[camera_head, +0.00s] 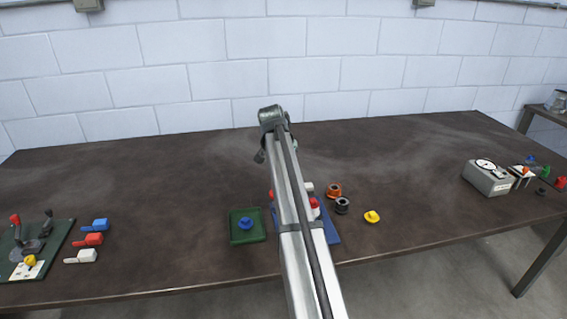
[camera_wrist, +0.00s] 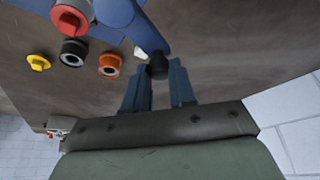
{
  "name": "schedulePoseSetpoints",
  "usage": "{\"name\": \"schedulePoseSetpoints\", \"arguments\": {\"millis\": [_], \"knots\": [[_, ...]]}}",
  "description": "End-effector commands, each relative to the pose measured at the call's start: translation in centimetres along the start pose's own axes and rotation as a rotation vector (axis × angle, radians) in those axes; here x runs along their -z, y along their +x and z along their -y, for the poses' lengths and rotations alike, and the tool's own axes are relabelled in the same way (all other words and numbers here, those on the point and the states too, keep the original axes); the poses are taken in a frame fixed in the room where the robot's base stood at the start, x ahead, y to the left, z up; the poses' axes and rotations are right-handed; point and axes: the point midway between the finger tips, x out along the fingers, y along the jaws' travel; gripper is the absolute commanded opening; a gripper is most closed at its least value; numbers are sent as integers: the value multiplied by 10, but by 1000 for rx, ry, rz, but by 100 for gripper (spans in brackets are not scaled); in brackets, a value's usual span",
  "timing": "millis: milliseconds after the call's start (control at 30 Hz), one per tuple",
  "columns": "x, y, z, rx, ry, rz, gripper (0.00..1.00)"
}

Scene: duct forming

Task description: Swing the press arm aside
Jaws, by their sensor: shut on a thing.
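The press arm (camera_wrist: 146,32) is a blue bar in the wrist view, with a black knob (camera_wrist: 158,66) at its near end. My gripper (camera_wrist: 158,78) has its blue fingers on either side of the knob and is shut on it. In the head view, my own arm covers the gripper and most of the press. The press's blue base (camera_head: 328,228) shows to the right of my arm. A red piece with a white collar (camera_wrist: 70,18) stands by the press arm, and it also shows in the head view (camera_head: 314,206).
An orange ring (camera_head: 333,190), a black ring (camera_head: 342,205) and a yellow piece (camera_head: 371,216) lie right of the press. A green tray (camera_head: 241,237) with a blue piece (camera_head: 245,224) sits left. A lever board (camera_head: 50,250) is far left. The table's back is clear.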

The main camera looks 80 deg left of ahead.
Motion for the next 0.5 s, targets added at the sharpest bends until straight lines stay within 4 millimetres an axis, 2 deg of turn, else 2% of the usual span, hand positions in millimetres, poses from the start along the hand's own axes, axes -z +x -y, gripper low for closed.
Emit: {"name": "schedulePoseSetpoints", "arguments": {"millis": [500], "knots": [[1, 0, -3, -16, 38, 1, 0]]}}
